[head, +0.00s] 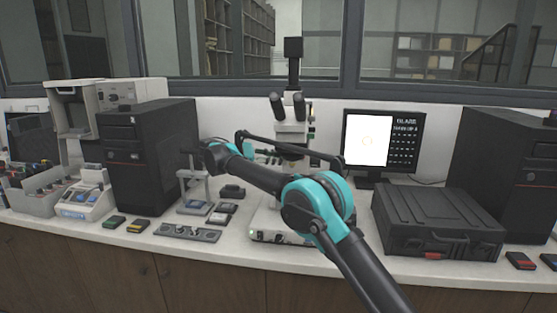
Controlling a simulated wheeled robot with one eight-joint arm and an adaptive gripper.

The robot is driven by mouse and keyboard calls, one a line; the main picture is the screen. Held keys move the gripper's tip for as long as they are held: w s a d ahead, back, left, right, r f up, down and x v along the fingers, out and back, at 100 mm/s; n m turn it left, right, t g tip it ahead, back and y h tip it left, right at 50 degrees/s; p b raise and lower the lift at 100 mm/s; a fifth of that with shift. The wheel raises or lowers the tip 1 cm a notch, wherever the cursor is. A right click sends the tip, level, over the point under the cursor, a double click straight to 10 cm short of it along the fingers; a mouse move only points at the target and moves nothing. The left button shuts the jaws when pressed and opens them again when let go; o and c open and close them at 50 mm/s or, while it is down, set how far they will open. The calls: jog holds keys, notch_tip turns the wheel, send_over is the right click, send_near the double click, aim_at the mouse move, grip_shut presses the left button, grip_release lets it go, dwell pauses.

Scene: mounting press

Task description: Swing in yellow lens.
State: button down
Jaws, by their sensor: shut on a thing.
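The microscope (293,130) stands at the middle of the bench, with two dark eyepieces and a pale head. Its lens turret and lenses are largely hidden behind my arm, and I cannot make out a yellow lens. My arm bends left and comes back toward the microscope. My gripper (274,157) is small and dark, at the left side of the microscope, below its head. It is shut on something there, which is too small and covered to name.
A monitor (382,142) right of the microscope shows a white picture with a faint ring. A black case (437,215) lies at front right. A grey press (194,187), small dark boxes and a metal plate (188,232) stand left. A black computer tower (150,155) stands behind them.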

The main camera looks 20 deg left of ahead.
dwell(0.3)
jog(key=c, duration=1.7)
grip_release()
jog(key=shift+d, duration=0.1)
jog(key=shift+s, duration=0.1)
